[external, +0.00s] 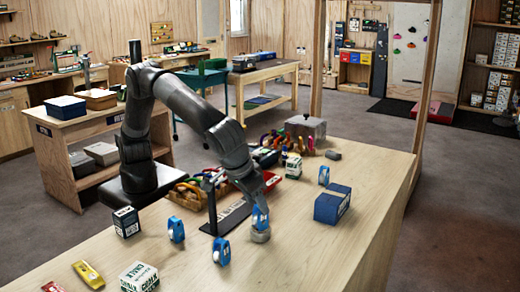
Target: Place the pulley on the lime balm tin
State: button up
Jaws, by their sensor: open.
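A blue pulley (259,218) stands upright at the front of the work table, directly below the end of my arm. Just under it is a small round pale tin (260,236); the pulley appears to rest on its top. No lime colour can be made out on the tin at this size. My gripper (261,208) is open, low over the pulley, with its fingers close around or beside the pulley's upper part; the exact gap is too small to see.
A dark upright stand (212,208) is close left of my gripper. A blue box (332,204) lies to the right. Chalk boxes (139,278) and a yellow item (88,274) lie front left. Crowded trays of gear (190,196) are behind. The table's right front is clear.

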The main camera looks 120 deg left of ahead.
jog(key=w+v, duration=0.1)
jog(key=v, duration=0.5)
jog(key=s+a+r+m+h, duration=0.1)
jog(key=s+a+r+m, duration=0.2)
jog(key=s, duration=0.4)
jog(key=s+a+r+m+t+h, duration=0.1)
jog(key=s+a+r, duration=0.2)
jog(key=s+a, duration=0.25)
jog(key=s+a+r+m+h, duration=0.1)
jog(key=s+a+r+m, duration=0.15)
jog(key=s, duration=0.55)
jog(key=s+a+f+m+t, duration=0.1)
jog(key=s+a+f+m, duration=0.1)
jog(key=s, duration=0.9)
jog(key=s+a+f+m+t+h, duration=0.1)
jog(key=s+f+m, duration=0.3)
jog(key=s, duration=0.8)
jog(key=shift+a+f+m+t, duration=0.25)
jog(key=shift+a+m+t, duration=0.15)
jog(key=shift+a+m, duration=0.1)
